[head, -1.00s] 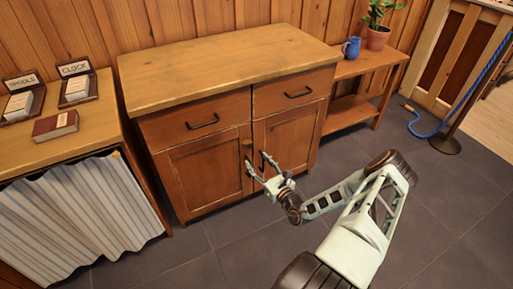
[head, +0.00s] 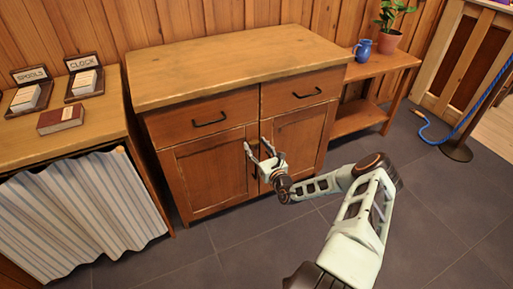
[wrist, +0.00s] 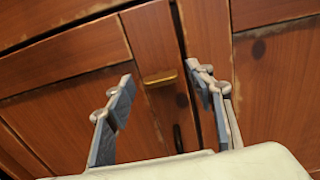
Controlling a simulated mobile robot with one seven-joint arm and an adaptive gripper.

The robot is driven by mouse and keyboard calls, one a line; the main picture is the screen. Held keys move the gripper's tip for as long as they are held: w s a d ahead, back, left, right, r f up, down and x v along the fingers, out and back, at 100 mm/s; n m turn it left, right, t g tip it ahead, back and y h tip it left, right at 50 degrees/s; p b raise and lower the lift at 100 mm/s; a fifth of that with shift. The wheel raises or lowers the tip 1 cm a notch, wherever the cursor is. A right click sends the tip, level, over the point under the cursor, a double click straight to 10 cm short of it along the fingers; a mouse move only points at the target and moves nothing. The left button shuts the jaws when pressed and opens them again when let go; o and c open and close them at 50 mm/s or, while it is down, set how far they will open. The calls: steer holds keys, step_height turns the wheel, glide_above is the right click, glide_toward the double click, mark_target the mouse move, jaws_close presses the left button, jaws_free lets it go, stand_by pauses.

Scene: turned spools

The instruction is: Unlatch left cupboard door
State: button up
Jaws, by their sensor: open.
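The wooden cupboard has a left door (head: 208,172) and a right door (head: 300,142), both closed, under two drawers. A small brass latch (wrist: 160,77) lies across the stile near the top of the doors' meeting edge in the wrist view. My gripper (head: 258,147) is open in front of that edge. In the wrist view, its two fingers stand to the left and right of the latch, apart from each other and holding nothing. Whether they touch the wood I cannot tell. A dark door handle (wrist: 178,138) shows below the latch. In the head view the gripper hides the latch.
A counter with a striped curtain (head: 80,210) stands at left, holding a red book (head: 60,119) and card boxes. A low shelf at right holds a blue jug (head: 362,49) and potted plant (head: 389,40). The dark tiled floor in front is clear.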

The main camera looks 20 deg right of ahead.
steer(key=c, duration=1.2)
steer(key=shift+o, duration=0.2)
steer(key=shift+m, duration=0.3)
steer(key=m+p, duration=0.1)
steer(key=m, duration=0.2)
steer(key=shift+d+m, duration=0.1)
steer(key=shift+m, duration=0.2)
steer(key=m, duration=1.3)
steer(key=shift+d+f+m+b, duration=0.1)
steer(key=shift+f+m+b, duration=0.1)
steer(key=shift+m+b, duration=0.15)
